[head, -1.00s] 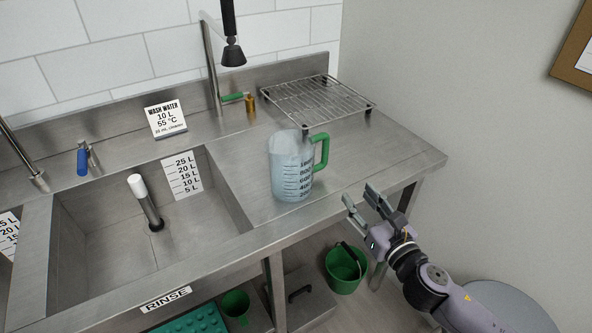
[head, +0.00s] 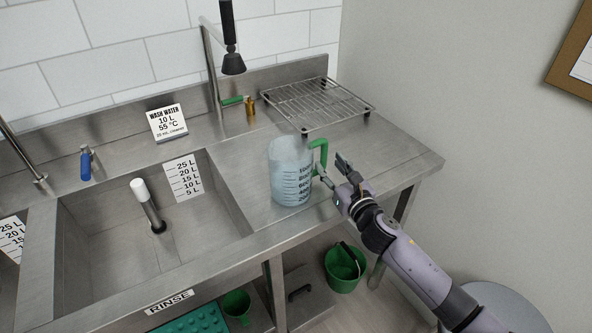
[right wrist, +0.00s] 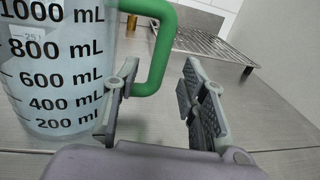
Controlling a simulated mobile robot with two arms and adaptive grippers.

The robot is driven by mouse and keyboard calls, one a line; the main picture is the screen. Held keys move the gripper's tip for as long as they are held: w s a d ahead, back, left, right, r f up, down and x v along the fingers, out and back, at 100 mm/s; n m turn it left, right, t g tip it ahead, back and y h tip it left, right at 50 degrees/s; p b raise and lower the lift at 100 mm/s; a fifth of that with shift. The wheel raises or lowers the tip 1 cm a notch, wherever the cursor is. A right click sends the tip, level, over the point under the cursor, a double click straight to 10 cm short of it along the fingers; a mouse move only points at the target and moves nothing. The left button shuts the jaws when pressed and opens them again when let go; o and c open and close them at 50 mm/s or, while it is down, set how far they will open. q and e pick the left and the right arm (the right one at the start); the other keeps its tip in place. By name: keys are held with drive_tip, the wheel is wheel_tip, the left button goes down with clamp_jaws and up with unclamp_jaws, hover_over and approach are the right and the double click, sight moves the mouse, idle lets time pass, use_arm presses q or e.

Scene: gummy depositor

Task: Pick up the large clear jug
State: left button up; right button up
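The large clear jug (head: 290,172) stands upright on the steel counter to the right of the sink. It has black volume marks and a green handle (head: 321,155) on its right side. In the right wrist view the jug (right wrist: 50,75) fills the left, with its handle (right wrist: 158,55) just beyond the fingers. My right gripper (head: 334,170) is open, with its fingertips close to the handle. In the right wrist view the gap between the fingers (right wrist: 155,108) is empty, and the handle's lower part lies ahead of it. My left gripper is not in view.
A wire rack (head: 318,102) stands on the counter behind the jug. The rinse sink (head: 105,220) with a white-topped standpipe (head: 145,200) is to the left. A green bucket (head: 345,268) is on the floor below. The counter right of the jug is bare.

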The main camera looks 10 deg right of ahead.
sight(326, 158)
drive_tip(key=w, duration=0.2)
drive_tip(key=w+a, duration=0.1)
drive_tip(key=w, duration=0.1)
drive_tip(key=shift+w+p, duration=0.1)
drive_tip(key=shift+p, duration=0.2)
drive_tip(key=shift+c, duration=0.5)
clamp_jaws()
drive_tip(key=shift+r, duration=0.2)
